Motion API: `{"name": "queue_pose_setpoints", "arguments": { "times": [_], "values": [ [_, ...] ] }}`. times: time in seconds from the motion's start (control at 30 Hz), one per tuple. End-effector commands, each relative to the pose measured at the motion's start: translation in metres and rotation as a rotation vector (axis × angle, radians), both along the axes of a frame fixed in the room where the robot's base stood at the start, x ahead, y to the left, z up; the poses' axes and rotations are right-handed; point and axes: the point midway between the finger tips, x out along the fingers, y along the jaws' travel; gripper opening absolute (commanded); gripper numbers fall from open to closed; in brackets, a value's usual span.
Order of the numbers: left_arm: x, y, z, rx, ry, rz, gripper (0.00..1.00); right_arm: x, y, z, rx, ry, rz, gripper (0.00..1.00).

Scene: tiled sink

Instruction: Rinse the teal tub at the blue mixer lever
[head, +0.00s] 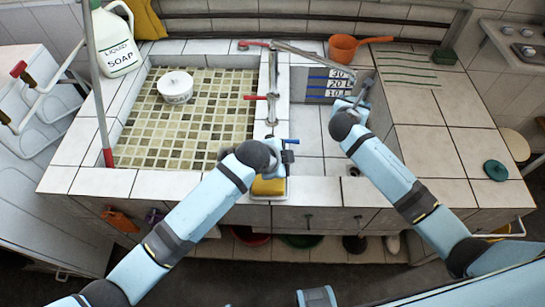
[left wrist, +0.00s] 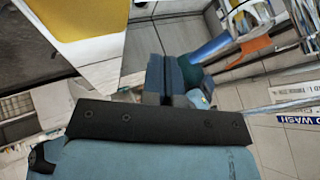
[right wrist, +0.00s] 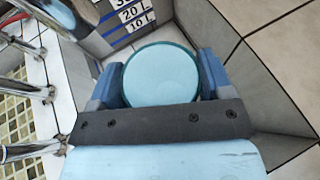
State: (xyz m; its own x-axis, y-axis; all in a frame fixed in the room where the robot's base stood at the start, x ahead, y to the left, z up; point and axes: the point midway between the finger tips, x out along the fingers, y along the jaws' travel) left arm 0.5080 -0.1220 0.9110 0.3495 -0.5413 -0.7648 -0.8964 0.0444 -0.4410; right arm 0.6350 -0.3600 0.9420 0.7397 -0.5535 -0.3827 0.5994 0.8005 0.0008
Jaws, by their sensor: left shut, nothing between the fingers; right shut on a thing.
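The teal tub (right wrist: 162,75) shows as a round teal shape between the fingers of my right gripper (right wrist: 160,82) in the right wrist view. My right gripper is shut on it. In the head view this gripper (head: 359,100) is over the right basin, close below the end of the chrome spout (head: 318,58); I cannot make out the tub there. The blue mixer lever (head: 291,141) is at the front of the tap pipework. My left gripper (head: 280,150) is shut and empty beside it. In the left wrist view the lever (left wrist: 210,47) is just beyond the fingertips; contact is unclear.
A tiled basin (head: 190,120) holding a white tub (head: 175,86) lies left. A soap jug (head: 116,45) stands behind it. A yellow sponge (head: 268,187) lies below my left gripper. An orange dipper (head: 345,48) is at the back. The right counter is mostly clear, with a green disc (head: 495,170).

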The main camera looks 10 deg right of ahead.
Motion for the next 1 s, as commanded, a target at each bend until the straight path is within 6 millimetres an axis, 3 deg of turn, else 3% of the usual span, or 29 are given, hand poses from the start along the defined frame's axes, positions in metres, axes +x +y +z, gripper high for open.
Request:
{"name": "queue_pose_setpoints", "arguments": {
  "times": [0.4, 1.0],
  "values": [
    [-0.025, 0.034, 0.050, 0.001, -0.001, 0.000, 0.00, 0.000, 0.000, 0.001, 0.000, -0.002, 0.000, 0.32],
    [-0.030, 0.041, 0.060, 0.000, 0.001, 0.000, 0.00, 0.000, 0.000, 0.001, 0.000, -0.002, 0.000, 0.32]
  ]
}}
